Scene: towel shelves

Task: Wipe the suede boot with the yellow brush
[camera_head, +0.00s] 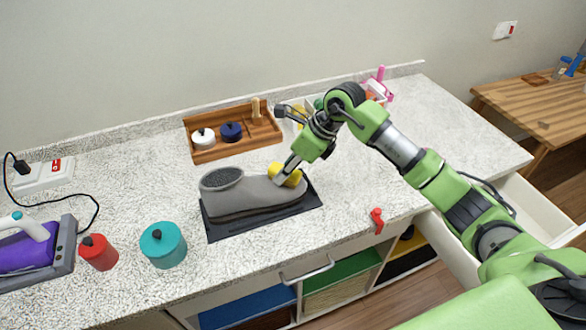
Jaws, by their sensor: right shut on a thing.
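The grey suede boot (242,193) lies on a dark mat (222,232) on the counter, its opening to the left and its toe to the right. My right gripper (287,172) is shut on the yellow brush (292,180). The brush is at the toe end of the boot and appears to touch its top, partly hidden by the fingers. My left gripper is not in view.
A wooden tray (238,148) with white and blue round-lidded pots stands behind the boot. A teal pot (163,246), a red pot (99,253) and a purple iron (28,250) are at left. A red item (377,219) lies near the front edge. A drawer (540,208) is open at right.

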